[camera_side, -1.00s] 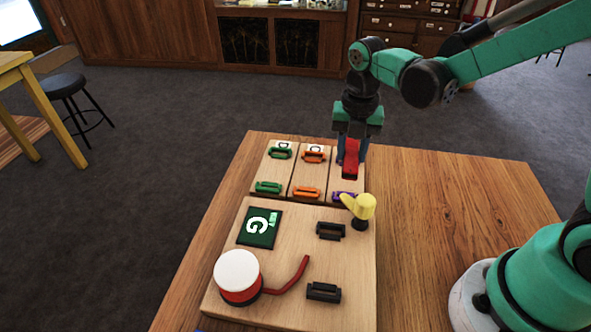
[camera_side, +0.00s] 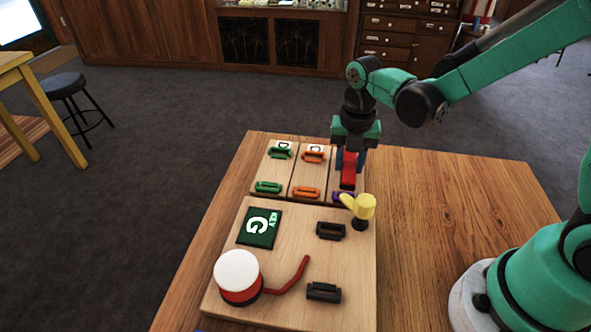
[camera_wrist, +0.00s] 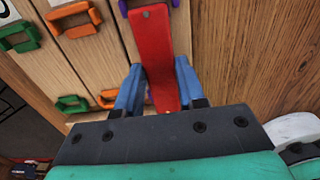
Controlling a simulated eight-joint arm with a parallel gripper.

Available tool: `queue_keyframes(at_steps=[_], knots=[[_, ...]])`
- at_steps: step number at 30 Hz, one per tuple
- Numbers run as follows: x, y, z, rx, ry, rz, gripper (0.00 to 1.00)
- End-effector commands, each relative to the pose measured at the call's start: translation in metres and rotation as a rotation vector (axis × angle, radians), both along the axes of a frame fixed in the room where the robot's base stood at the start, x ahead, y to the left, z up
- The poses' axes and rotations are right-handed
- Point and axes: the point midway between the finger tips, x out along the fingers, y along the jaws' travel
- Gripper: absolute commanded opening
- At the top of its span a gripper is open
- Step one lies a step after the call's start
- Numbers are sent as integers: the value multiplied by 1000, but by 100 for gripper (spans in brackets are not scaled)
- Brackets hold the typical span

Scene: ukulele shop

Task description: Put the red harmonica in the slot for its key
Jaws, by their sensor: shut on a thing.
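My gripper (camera_side: 350,160) is shut on the red harmonica (camera_side: 348,172), with a blue finger on each side. In the wrist view the red harmonica (camera_wrist: 152,45) runs lengthwise between my fingertips (camera_wrist: 158,85). It is over the right-hand slot of the rack, which has purple brackets (camera_side: 341,197); I cannot tell whether it touches the slot. That slot's letter is hidden. The left slot has green brackets (camera_side: 268,187) and a D label; the middle has orange brackets (camera_side: 306,192) and a C label. A green key card (camera_side: 259,228) shows G.
A yellow piece on a dark post (camera_side: 362,208) stands close in front of the purple slot. The front board (camera_side: 285,242) carries two black brackets (camera_side: 330,230) and a white-topped red drum (camera_side: 237,275) with a red tube. The table's right side (camera_side: 440,210) is clear.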

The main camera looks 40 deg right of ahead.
Motion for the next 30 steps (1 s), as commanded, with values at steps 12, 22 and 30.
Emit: queue_keyframes(at_steps=[12, 22, 30], knots=[[0, 0, -3, 0, 0, 0, 0], [0, 0, -8, 0, 0, 0, 0], [0, 0, -12, 0, 0, 0, 0]])
